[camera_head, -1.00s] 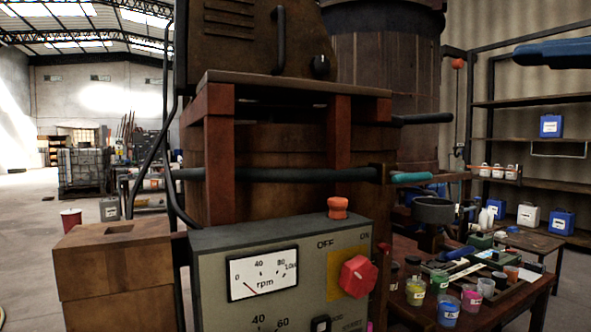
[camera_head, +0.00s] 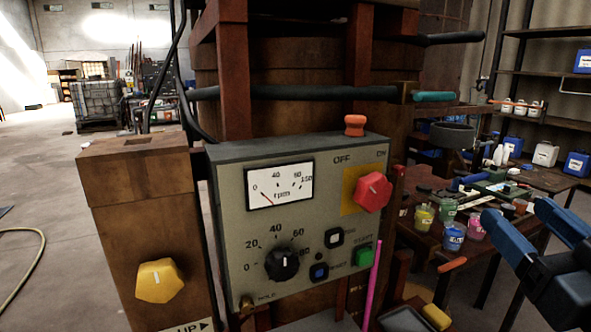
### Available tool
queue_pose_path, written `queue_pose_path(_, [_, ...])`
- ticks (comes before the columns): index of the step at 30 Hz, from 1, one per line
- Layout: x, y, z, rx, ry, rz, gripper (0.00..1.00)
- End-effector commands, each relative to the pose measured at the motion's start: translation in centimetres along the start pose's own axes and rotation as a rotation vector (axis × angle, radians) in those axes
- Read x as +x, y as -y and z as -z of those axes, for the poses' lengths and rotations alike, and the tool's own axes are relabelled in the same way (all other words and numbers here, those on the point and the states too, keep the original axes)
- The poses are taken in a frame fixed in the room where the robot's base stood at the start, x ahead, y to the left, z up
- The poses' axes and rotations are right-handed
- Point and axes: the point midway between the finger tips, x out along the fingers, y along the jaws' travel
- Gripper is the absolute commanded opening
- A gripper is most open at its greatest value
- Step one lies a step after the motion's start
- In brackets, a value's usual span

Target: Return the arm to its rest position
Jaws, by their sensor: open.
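My gripper (camera_head: 517,210) is at the lower right, with blue fingers spread apart and nothing between them. It points up and left, in front of the paint table as seen from my head camera. It appears to the right of the grey control panel (camera_head: 232,225), with a visible gap between. The panel carries an rpm meter (camera_head: 280,185) with its needle near the low end, a red OFF/ON switch (camera_head: 373,191), a black dial (camera_head: 282,264) and a green START button (camera_head: 363,256). Most of my arm is out of the picture.
A wooden vat (camera_head: 280,65) stands behind the panel. A post with a yellow knob (camera_head: 160,281) is at the left. A table (camera_head: 408,228) with paint pots (camera_head: 454,236) stands at the right, shelves (camera_head: 520,74) behind. Open floor (camera_head: 50,190) lies at the left; a pink rod (camera_head: 372,285) stands below the panel.

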Motion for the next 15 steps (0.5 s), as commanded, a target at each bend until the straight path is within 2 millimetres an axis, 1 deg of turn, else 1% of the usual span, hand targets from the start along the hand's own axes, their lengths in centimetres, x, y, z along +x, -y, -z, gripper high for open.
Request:
queue_pose_path(1, [-1.3, 0.8, -2.0, 0.035, 0.033, -0.013, 0.68])
queue_pose_path(5, [-4.5, 2.3, -5.7, 0.099, 0.096, -0.053, 0.68])
queue_pose_path(6, [-5.6, 2.8, -6.8, 0.113, 0.115, -0.064, 0.68])
queue_pose_path(8, [-7.4, 3.4, -8.3, 0.133, 0.145, -0.08, 0.68])
queue_pose_path(9, [-8.6, 3.9, -9.2, 0.146, 0.164, -0.088, 0.68])
queue_pose_path(11, [-10.5, 4.6, -10.5, 0.161, 0.192, -0.101, 0.68])
queue_pose_path(14, [-13.8, 5.7, -12.3, 0.176, 0.239, -0.115, 0.68])
queue_pose_path(15, [-15.3, 6.1, -12.9, 0.182, 0.258, -0.119, 0.68])
